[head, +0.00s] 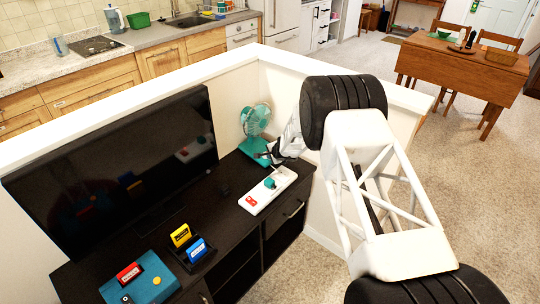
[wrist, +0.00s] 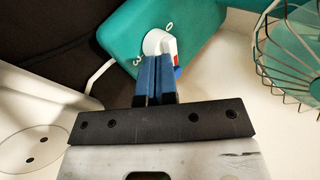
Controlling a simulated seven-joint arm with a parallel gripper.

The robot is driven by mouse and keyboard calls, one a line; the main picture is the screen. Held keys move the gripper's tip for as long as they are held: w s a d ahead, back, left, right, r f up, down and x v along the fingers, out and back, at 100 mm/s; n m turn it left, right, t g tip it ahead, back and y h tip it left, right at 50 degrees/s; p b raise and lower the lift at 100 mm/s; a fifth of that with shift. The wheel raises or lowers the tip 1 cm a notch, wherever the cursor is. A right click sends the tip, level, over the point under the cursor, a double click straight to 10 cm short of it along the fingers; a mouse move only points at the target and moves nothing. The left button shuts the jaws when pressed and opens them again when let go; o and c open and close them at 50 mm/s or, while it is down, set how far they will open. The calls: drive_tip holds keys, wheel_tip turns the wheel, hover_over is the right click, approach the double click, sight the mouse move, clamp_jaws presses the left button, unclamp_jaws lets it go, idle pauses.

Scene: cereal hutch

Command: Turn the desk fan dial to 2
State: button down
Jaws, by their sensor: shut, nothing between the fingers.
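The teal desk fan (head: 255,119) stands at the right end of the dark cabinet, near the corner of the white half wall. In the wrist view its teal base (wrist: 120,35) carries a white dial (wrist: 157,39), with the marks 0 and 3 showing. A small red patch shows at the dial's right side. Other marks are hidden, and I cannot tell the dial's setting. My gripper (wrist: 156,60) is shut and empty, its blue fingertips right at the dial and covering its lower part. I cannot tell whether they touch it. The gripper also shows beside the fan base in the head view (head: 271,157).
A white panel (head: 257,204) with a teal part and a red part lies just in front of the fan. A large black television (head: 110,170) stands left. Yellow and blue cartridges and a teal box (head: 147,284) sit farther left. The fan's wire cage (wrist: 293,45) is right of the fingers.

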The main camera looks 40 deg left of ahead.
drive_tip(key=shift+d, duration=0.2)
drive_tip(key=shift+s+d, duration=0.2)
drive_tip(key=shift+d, duration=0.65)
drive_tip(key=shift+s+d, duration=0.2)
drive_tip(key=shift+d, duration=0.6)
drive_tip(key=v, duration=1)
drive_tip(key=shift+w+d, duration=0.15)
drive_tip(key=shift+w, duration=0.15)
drive_tip(key=s+a+n+t+h, duration=0.1)
drive_tip(key=s+a+t+h, duration=0.2)
drive_tip(key=s+a+h, duration=0.1)
drive_tip(key=shift+s+a+r+n+h, duration=0.3)
drive_tip(key=shift+s+r, duration=0.1)
drive_tip(key=shift+s, duration=0.5)
